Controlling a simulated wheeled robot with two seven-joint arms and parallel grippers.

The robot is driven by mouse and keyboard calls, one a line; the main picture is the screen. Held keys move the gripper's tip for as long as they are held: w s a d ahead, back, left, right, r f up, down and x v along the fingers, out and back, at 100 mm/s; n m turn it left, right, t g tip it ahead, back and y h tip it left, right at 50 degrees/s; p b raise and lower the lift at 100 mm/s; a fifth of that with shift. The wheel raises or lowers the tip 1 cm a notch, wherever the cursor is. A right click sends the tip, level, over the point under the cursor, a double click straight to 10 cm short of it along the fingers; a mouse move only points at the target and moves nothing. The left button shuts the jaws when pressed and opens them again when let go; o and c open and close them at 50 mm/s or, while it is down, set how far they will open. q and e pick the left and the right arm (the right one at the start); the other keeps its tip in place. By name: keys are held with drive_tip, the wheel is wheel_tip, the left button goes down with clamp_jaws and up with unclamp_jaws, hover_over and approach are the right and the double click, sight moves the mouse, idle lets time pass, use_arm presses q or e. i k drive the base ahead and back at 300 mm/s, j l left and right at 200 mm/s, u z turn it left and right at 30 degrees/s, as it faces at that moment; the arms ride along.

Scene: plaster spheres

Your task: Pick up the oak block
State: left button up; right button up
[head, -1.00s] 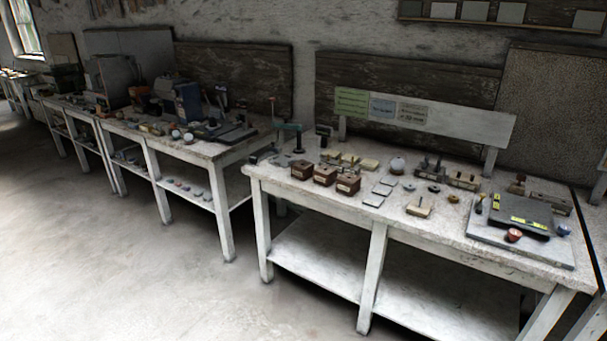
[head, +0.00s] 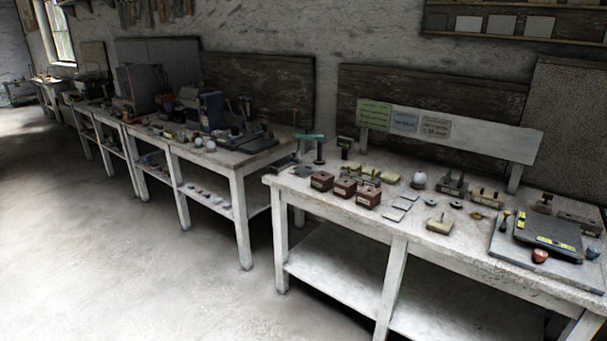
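I cannot tell for sure which piece is the oak block. Three dark brown blocks with pale labels stand in a row near the front left of the near bench; the middle brown block (head: 345,188) is between the other two. A pale tan wooden block (head: 439,224) with a small upright peg lies to their right, close to the front edge. Neither of my grippers shows in the head view.
The near white bench (head: 340,222) has a lower shelf and carries a grey board (head: 548,262) at right, a white sphere (head: 419,179) and several flat plates. Another cluttered bench (head: 208,159) runs along the wall at left. The floor (head: 110,260) in front is clear.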

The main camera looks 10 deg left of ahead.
sight(322, 181)
drive_tip(key=i+l, duration=0.15)
drive_tip(key=i, duration=0.95)
